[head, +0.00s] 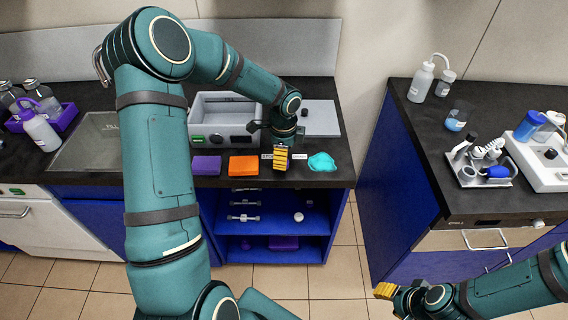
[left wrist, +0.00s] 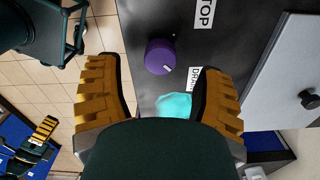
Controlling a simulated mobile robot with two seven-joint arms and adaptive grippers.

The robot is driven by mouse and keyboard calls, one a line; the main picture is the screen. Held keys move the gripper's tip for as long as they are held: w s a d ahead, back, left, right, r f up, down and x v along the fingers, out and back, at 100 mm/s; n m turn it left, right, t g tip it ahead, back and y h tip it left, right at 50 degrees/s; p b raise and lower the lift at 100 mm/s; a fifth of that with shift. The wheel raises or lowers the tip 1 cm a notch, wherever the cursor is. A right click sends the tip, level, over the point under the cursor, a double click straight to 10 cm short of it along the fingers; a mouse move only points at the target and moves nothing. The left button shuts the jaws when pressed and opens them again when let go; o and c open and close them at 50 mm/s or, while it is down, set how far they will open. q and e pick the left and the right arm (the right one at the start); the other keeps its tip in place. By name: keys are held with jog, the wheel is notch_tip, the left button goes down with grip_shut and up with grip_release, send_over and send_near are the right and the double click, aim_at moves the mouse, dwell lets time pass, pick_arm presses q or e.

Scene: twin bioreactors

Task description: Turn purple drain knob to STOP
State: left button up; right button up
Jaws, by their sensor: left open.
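The purple drain knob (left wrist: 159,56) sits on the dark counter surface in the left wrist view. Its white mark points toward the DRAIN label (left wrist: 194,78); the STOP label (left wrist: 204,14) is at the top. My left gripper (head: 281,160) is pointed down over the counter's front strip, between two small white labels, and hides the knob in the head view. In the left wrist view its yellow fingers (left wrist: 156,72) are open and empty, with the knob ahead between them; I see no contact. My right gripper (head: 386,291) is low at the right, away from the counter; its opening is unclear.
A teal cloth-like item (head: 321,162) lies right of the left gripper. An orange block (head: 243,166) and a purple block (head: 206,166) lie left of it. A grey device (head: 221,133) stands behind. Another counter (head: 411,113) with bottles and instruments stands right, across a gap.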

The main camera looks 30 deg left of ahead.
pick_arm(q)
jog(key=shift+f, duration=1.75)
grip_shut()
